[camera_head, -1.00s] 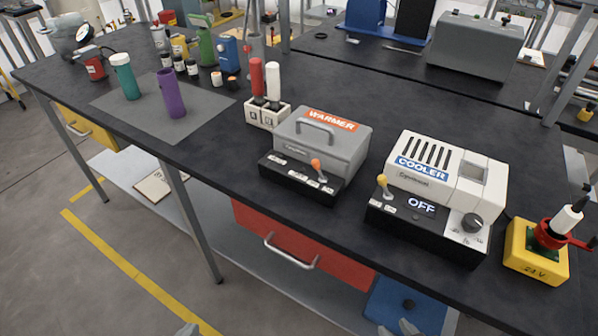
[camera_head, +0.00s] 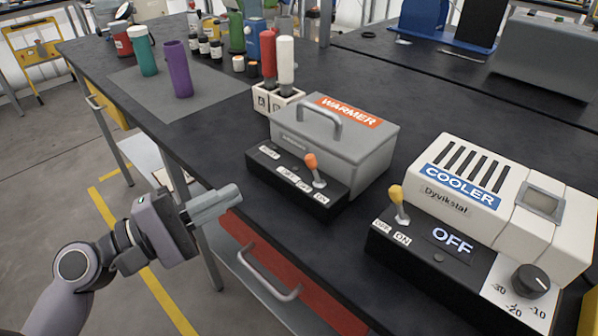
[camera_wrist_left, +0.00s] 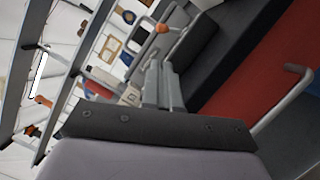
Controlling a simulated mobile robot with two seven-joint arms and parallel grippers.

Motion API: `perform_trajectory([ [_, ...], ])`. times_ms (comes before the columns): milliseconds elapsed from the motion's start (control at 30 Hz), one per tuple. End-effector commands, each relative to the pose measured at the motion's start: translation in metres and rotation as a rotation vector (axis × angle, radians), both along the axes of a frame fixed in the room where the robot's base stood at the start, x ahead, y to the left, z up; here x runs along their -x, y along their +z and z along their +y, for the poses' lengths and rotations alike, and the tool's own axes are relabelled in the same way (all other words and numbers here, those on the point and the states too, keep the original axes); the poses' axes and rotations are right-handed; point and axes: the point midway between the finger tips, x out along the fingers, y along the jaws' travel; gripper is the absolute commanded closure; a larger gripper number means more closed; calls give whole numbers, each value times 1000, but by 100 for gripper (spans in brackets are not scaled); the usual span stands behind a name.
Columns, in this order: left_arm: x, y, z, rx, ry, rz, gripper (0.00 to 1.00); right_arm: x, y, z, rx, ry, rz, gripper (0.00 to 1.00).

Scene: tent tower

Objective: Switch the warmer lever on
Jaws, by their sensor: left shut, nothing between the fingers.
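The warmer (camera_head: 360,135) is a grey lidded box with a handle and an orange WARMER label, on the dark bench. Its lever (camera_head: 311,160) has an orange knob on a metal stem and rises from the black front panel (camera_head: 270,160), by small white labels; which setting it is at is hard to tell. My left gripper (camera_head: 236,195) is shut and empty, left of the panel and apart from it, near the bench's front edge. In the left wrist view the shut fingers (camera_wrist_left: 162,70) point toward an orange knob (camera_wrist_left: 162,28). My right gripper is not in view.
The white cooler (camera_head: 480,170) stands right of the warmer, with a yellow-knobbed lever (camera_head: 397,194) and a display reading OFF. A white holder (camera_head: 277,100) with red and white bottles stands behind the warmer's left. A red drawer (camera_head: 262,262) with a handle is below the bench edge.

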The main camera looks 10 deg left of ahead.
Motion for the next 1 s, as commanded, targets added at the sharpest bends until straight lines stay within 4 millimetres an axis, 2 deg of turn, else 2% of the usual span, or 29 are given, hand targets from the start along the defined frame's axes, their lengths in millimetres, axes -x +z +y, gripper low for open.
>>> perform_trajectory([
  [533, -5, 5, -6, 14, -7, 2, 100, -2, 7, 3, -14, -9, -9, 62],
  [1000, -54, 16, -64, 14, -7, 3, 100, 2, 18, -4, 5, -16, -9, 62],
])
